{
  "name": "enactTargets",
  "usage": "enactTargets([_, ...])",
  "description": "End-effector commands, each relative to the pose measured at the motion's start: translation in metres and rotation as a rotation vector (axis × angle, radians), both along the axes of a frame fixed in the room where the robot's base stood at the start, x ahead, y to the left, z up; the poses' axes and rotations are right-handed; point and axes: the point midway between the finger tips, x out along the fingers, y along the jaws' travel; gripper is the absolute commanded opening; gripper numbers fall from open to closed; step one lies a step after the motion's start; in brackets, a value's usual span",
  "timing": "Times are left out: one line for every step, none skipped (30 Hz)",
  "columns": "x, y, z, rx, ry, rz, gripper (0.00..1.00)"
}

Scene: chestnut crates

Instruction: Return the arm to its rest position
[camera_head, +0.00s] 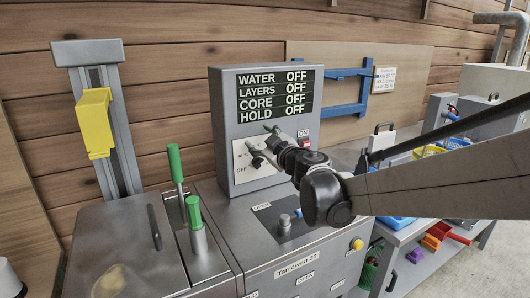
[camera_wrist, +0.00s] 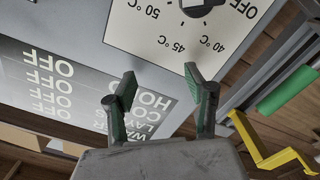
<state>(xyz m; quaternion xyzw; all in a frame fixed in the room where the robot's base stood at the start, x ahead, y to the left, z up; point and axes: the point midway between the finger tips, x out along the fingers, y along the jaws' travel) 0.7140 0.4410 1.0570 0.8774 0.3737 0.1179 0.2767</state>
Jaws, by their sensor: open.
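My gripper (camera_head: 263,146) is in front of the grey control box, level with its white dial plate (camera_head: 242,172). In the wrist view my gripper (camera_wrist: 161,78) is open, with its two green-padded fingers apart and nothing between them. The black dial knob (camera_wrist: 198,6) shows at the top edge of that view, beyond the fingertips, on a plate marked 40, 45 and 50 °C. I see no contact with the knob. My arm reaches in from the right in the head view, and the wrist hides part of the box front.
The box display (camera_head: 267,92) reads OFF on all lines. A red switch (camera_head: 306,142) sits close to my wrist. Two green-handled levers (camera_head: 175,163) and a yellow piece on a column (camera_head: 95,122) stand left. A blue rack (camera_head: 349,98) and cluttered bench lie right.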

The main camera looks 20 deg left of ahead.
Motion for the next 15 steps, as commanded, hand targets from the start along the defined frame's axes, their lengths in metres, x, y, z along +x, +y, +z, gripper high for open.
enactTargets([0.0001,0.0001,0.0054,0.0,0.0,0.0,0.49])
enactTargets([0.0001,0.0001,0.0075,0.0,0.0,0.0,0.49])
enactTargets([0.0,0.0,0.0098,0.0,0.0,0.0,0.49])
enactTargets([0.0,0.0,0.0112,0.0,0.0,0.0,0.49])
enactTargets([0.0,0.0,0.0123,0.0,0.0,0.0,0.49])
enactTargets([0.0,0.0,0.0133,0.0,0.0,0.0,0.49])
enactTargets([0.0,0.0,0.0136,0.0,0.0,0.0,0.49])
enactTargets([-0.0001,0.0,0.0139,0.0,0.0,0.0,0.49])
enactTargets([0.0,0.0,0.0139,0.0,0.0,0.0,0.49])
enactTargets([0.0,0.0,0.0138,0.0,0.0,0.0,0.49])
enactTargets([0.0,0.0,0.0138,0.0,0.0,0.0,0.49])
enactTargets([0.0,0.0,0.0137,0.0,0.0,0.0,0.49])
enactTargets([0.0,0.0,0.0136,0.0,0.0,0.0,0.49])
enactTargets([0.0,0.0,0.0136,0.0,0.0,0.0,0.49])
enactTargets([0.0,-0.0007,0.0141,0.001,0.0,-0.002,0.49])
